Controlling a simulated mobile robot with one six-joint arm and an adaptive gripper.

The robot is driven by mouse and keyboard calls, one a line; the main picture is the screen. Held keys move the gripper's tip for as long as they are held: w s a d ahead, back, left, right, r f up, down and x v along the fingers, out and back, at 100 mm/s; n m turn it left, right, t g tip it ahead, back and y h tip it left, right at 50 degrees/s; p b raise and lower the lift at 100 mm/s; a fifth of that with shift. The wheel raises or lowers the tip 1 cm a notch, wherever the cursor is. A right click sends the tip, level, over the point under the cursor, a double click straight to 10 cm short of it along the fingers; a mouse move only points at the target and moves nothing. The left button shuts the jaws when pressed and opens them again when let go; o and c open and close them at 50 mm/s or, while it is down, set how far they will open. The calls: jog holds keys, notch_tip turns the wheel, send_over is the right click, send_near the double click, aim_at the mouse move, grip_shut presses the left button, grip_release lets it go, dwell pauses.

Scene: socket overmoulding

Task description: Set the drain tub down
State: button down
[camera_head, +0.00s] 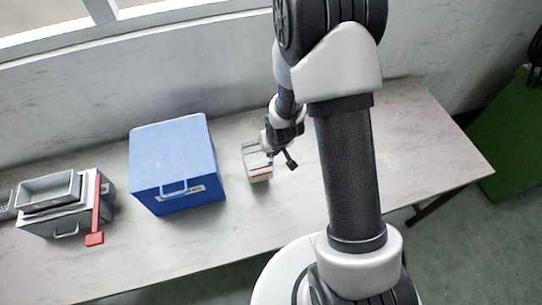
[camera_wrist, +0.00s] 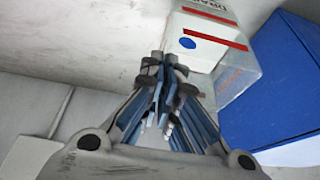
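The drain tub (camera_head: 258,172) is a small pale container with a red stripe, right of the blue box in the head view. In the wrist view the drain tub (camera_wrist: 205,55) shows clear sides, a white label with red bands and a blue dot. My gripper (camera_wrist: 166,68) has its fingertips close together at the tub's near left edge and looks shut on it. In the head view my gripper (camera_head: 287,150) is at the tub's right side. The tub's underside is hidden, so I cannot tell whether it touches the table.
A blue box (camera_head: 175,160) with a front handle stands close left of the tub. Further left is a grey machine (camera_head: 62,222) with a tray on top and a red lever (camera_head: 96,210). The table (camera_head: 420,140) is clear to the right. A wall runs behind.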

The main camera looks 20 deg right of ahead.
jog(key=shift+f+b, duration=0.4)
jog(key=shift+f, duration=1.25)
jog(key=shift+f, duration=0.25)
jog(key=c, duration=1.8)
grip_release()
